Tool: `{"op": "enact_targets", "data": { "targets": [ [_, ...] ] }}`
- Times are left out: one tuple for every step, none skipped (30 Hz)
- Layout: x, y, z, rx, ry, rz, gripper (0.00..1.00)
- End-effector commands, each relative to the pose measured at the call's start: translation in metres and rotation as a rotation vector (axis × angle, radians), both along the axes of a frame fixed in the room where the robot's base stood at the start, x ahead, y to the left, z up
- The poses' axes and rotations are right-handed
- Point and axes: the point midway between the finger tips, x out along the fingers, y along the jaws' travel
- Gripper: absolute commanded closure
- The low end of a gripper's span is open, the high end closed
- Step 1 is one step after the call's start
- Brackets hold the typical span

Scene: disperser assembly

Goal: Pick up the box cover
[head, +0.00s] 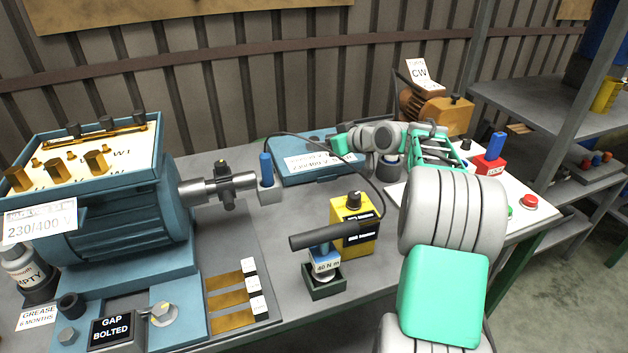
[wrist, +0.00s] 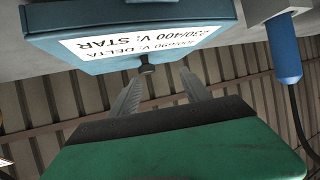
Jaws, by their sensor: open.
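The box cover (head: 290,172) is a flat blue piece with a white voltage label, lying at the back of the bench in the head view. In the wrist view the cover (wrist: 100,58) fills the upper part, its label upside down, with a small dark knob (wrist: 147,70) at its edge. My gripper (wrist: 160,76) is open, its two ribbed fingers pointing at the cover with the knob between their tips in the picture. No contact can be made out. In the head view my arm covers the cover's right end, and the fingertips are hard to make out.
A blue motor (head: 120,215) with an open terminal box stands at left, its shaft pointing right. A blue-handled tool (head: 267,175) stands just left of the cover. A yellow box (head: 353,225), an orange motor (head: 437,110) and a red block (head: 488,165) are also on the bench.

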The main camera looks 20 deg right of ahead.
Motion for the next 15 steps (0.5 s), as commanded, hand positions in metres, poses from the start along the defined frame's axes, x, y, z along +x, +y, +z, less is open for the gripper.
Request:
{"op": "enact_targets", "data": {
  "targets": [
    [0.005, -0.013, -0.015, 0.005, -0.032, 0.003, 0.45],
    [0.007, -0.017, -0.016, 0.009, -0.047, 0.006, 0.45],
    [0.010, -0.018, -0.015, 0.010, -0.060, 0.010, 0.45],
    [0.014, -0.018, -0.015, 0.011, -0.064, 0.012, 0.45],
    [0.017, -0.017, -0.015, 0.012, -0.067, 0.013, 0.45],
    [0.022, -0.015, -0.016, 0.012, -0.067, 0.014, 0.45],
    [0.026, -0.014, -0.017, 0.012, -0.066, 0.014, 0.45],
    [0.029, -0.012, -0.018, 0.011, -0.066, 0.013, 0.45],
    [0.034, -0.011, -0.021, 0.012, -0.065, 0.014, 0.45],
    [0.038, -0.010, -0.023, 0.012, -0.064, 0.013, 0.45],
    [0.042, -0.010, -0.025, 0.011, -0.064, 0.013, 0.45],
    [0.049, -0.009, -0.028, 0.012, -0.063, 0.013, 0.45],
    [0.055, -0.008, -0.031, 0.012, -0.063, 0.013, 0.45],
    [0.060, -0.008, -0.033, 0.012, -0.063, 0.013, 0.45],
    [0.066, -0.006, -0.035, 0.012, -0.063, 0.013, 0.45]
  ]
}}
